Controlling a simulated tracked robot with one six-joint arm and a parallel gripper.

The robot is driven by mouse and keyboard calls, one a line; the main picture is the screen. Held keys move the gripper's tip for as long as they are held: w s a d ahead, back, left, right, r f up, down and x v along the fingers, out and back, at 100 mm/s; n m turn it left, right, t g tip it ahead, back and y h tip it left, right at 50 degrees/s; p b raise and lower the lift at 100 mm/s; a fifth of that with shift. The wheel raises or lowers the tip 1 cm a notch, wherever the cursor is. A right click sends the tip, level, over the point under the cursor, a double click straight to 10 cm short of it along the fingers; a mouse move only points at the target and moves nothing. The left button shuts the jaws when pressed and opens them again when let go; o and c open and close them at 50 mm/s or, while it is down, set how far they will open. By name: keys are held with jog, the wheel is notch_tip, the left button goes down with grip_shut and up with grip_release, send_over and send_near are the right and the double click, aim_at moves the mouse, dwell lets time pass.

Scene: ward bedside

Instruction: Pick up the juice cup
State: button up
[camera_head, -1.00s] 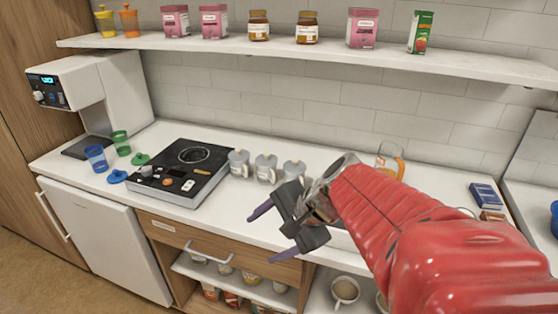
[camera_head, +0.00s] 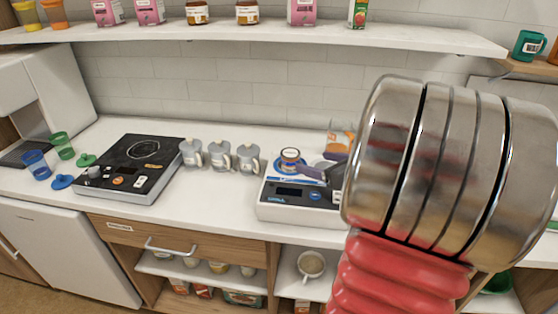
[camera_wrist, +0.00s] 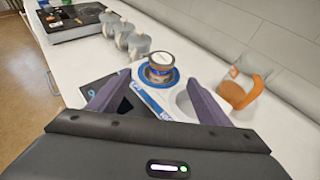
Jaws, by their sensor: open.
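No cup is plainly marked as the juice cup. A clear glass vessel with an orange band or handle (camera_head: 338,140) stands at the back of the counter, partly hidden by my arm. In the wrist view this vessel (camera_wrist: 243,83) is right of my right finger and apart from it. My gripper (camera_wrist: 157,77) is open, with its purple fingers spread over a white appliance. A small round jar with a brown top (camera_wrist: 161,68) sits on a blue ring, beyond and between the fingertips. In the head view my gripper (camera_head: 325,163) is mostly hidden by my arm.
The white appliance (camera_head: 290,212) is at the counter front. Several grey mugs (camera_head: 220,157) and a black hotplate (camera_head: 135,180) stand left of it. Blue and green cups (camera_head: 62,146) are farther left. A shelf (camera_head: 250,38) with jars and boxes runs above.

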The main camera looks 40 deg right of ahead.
aim_at(293, 155)
dwell(0.3)
jog(key=x, duration=0.8)
jog(key=shift+w, duration=0.15)
jog(key=shift+w+f, duration=0.1)
jog(key=shift+w, duration=0.05)
jog(key=shift+x, duration=2.6)
jog(key=shift+w+d, duration=0.1)
jog(key=shift+d, duration=0.05)
jog(key=shift+r, duration=0.2)
jog(key=shift+c, duration=0.3)
jog(key=c, duration=1.3)
